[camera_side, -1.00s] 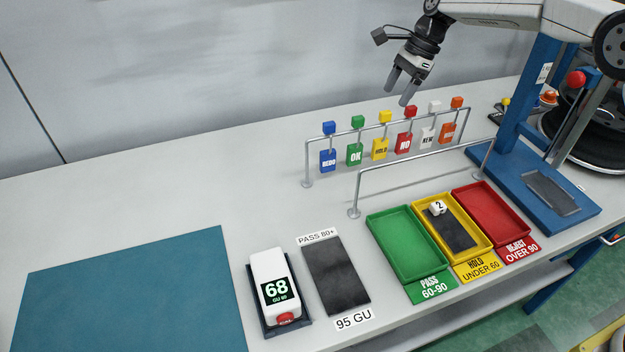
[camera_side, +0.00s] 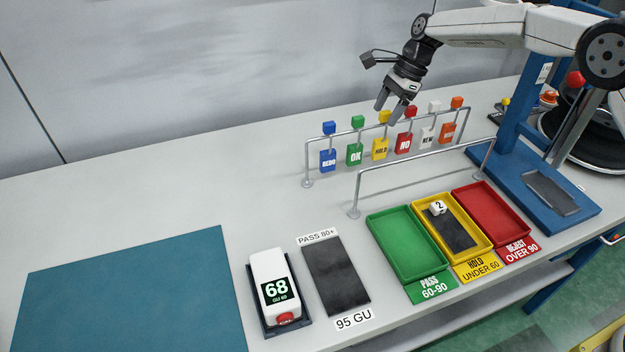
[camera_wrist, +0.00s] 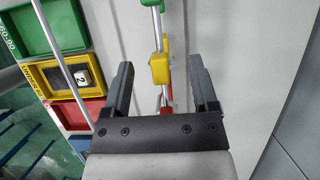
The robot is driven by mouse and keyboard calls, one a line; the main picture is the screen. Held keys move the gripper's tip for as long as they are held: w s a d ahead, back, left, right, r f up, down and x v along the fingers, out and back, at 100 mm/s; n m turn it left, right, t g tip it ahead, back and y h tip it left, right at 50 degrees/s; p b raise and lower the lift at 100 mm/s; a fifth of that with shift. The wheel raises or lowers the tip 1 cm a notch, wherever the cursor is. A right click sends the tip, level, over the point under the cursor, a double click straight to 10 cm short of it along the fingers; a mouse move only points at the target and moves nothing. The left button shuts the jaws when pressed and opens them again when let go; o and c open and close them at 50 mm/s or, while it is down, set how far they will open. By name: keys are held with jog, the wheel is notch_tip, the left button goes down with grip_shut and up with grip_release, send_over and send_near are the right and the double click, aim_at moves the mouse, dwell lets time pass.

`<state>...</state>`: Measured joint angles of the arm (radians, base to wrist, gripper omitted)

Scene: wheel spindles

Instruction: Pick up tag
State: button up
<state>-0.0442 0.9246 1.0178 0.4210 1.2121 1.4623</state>
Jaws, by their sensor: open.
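Several coloured tags hang from a metal rail, each with a cube on top: blue REDO (camera_side: 327,160), green OK (camera_side: 354,155), yellow HOLD (camera_side: 380,149), red NO (camera_side: 404,143), white NEW (camera_side: 428,138) and orange (camera_side: 447,133). My gripper (camera_side: 388,112) is open and empty, pointing down over the rail near the yellow and red cubes. In the wrist view, the yellow cube (camera_wrist: 160,69) shows between my spread fingers, touching neither. A red piece (camera_wrist: 167,110) shows behind it, partly hidden by my gripper. The yellow tag's face is hidden there.
A second bare rail (camera_side: 425,170) stands in front. A gloss meter (camera_side: 268,268) reading 68 and a dark plate (camera_side: 335,275) stand left.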

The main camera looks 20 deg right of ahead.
jog(key=shift+x, duration=1.45)
grip_shut()
